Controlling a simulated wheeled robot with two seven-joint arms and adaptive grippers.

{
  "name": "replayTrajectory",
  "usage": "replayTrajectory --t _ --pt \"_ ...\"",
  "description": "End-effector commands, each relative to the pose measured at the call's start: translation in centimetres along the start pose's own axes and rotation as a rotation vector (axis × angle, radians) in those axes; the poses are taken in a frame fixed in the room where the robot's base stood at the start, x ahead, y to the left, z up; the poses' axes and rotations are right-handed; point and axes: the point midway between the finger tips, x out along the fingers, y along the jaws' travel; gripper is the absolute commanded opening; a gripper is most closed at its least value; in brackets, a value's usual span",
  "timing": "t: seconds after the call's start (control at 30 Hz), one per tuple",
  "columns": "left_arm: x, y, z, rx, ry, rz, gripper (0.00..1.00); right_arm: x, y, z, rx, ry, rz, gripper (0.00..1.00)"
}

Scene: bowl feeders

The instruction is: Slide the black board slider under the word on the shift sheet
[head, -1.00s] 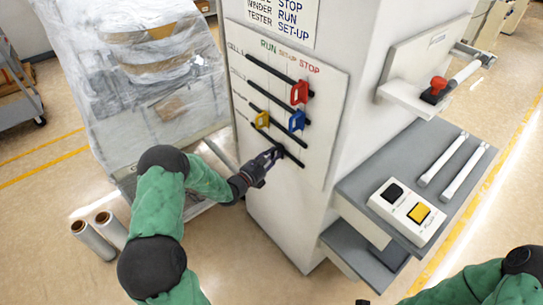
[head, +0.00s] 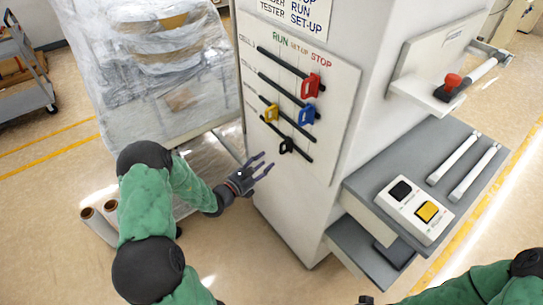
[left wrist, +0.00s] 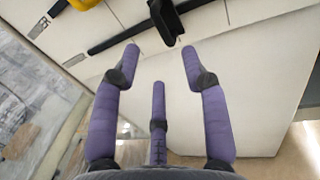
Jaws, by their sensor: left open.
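The black slider (head: 286,146) sits about midway along the lowest slot of the white board (head: 335,110), roughly below the SET-UP heading. It also shows at the top of the left wrist view (left wrist: 166,20). The shift sheet (head: 300,14) is above the board, cut off by the top edge; STOP, RUN and SET-UP show, with TESTER beside SET-UP. My left gripper (head: 266,161) is open and empty, apart from the slider, to its lower left. Its three purple fingers (left wrist: 160,62) are spread below the slider.
Red (head: 311,86), blue (head: 307,115) and yellow (head: 271,113) sliders sit in the slots above. A grey shelf (head: 420,160) with a button box (head: 414,210) juts out at right. A wrapped machine (head: 150,80) stands left.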

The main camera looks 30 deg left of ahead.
Motion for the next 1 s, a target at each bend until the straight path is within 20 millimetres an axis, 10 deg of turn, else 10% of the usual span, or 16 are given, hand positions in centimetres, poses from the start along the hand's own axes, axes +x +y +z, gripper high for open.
replayTrajectory --t 0.83,1.0 --pt "-2.4 -0.1 -0.1 -0.001 0.003 -0.003 0.45 0.0 0.0 0.0 0.000 0.000 0.000 0.40" --pt "-2.0 -3.4 -1.9 -0.001 0.069 -0.109 0.45 0.0 0.0 0.0 0.000 0.000 0.000 0.40"
